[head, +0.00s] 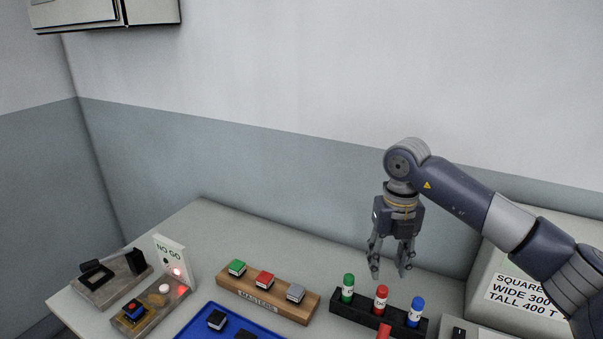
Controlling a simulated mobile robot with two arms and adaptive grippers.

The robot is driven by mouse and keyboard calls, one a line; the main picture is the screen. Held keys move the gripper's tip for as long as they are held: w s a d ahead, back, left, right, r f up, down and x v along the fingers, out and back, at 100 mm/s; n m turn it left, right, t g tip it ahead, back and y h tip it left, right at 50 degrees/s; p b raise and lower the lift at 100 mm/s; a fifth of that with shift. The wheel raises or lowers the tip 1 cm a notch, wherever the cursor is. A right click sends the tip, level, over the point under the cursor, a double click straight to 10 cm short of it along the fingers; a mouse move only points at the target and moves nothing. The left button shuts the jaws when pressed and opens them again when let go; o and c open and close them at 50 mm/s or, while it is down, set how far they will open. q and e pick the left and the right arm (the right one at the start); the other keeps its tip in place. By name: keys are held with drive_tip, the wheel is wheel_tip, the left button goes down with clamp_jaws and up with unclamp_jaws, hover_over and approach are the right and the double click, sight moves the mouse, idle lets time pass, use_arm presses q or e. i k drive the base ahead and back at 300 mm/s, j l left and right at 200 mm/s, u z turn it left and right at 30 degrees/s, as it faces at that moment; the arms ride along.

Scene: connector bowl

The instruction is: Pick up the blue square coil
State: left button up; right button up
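My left gripper is not in the head view.
A NO GO sign (171,254) with a glowing red light stands behind the fixture. A wooden block (243,292) holds green, red and grey square pieces. A blue tray (197,322) holds dark pieces. The rack holds green, red and blue capped cylinders. A labelled box (499,258) stands right.

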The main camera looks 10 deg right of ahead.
sight(134, 310)
drive_tip(key=k+j, duration=1.2)
drive_tip(key=j, duration=0.15)
